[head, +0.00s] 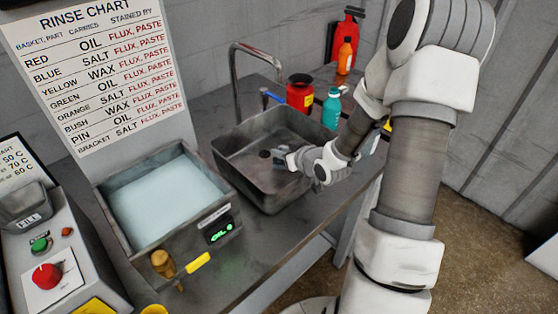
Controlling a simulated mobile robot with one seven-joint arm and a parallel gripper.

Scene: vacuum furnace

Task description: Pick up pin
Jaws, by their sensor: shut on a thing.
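My gripper (277,156) reaches into the grey metal sink (226,160) from the right, low in the basin. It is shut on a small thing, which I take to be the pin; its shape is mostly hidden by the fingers. A small dark spot shows just left of the fingertips, too small to tell whether it is part of the pin or the drain.
A bath of pale liquid (165,200) with a green OIL display (220,232) stands left of the sink. A tap (236,75) rises behind it. A red container (300,93) and teal bottle (332,108) stand behind right. A rinse chart (100,70) hangs above the bath. A control box (45,260) is far left.

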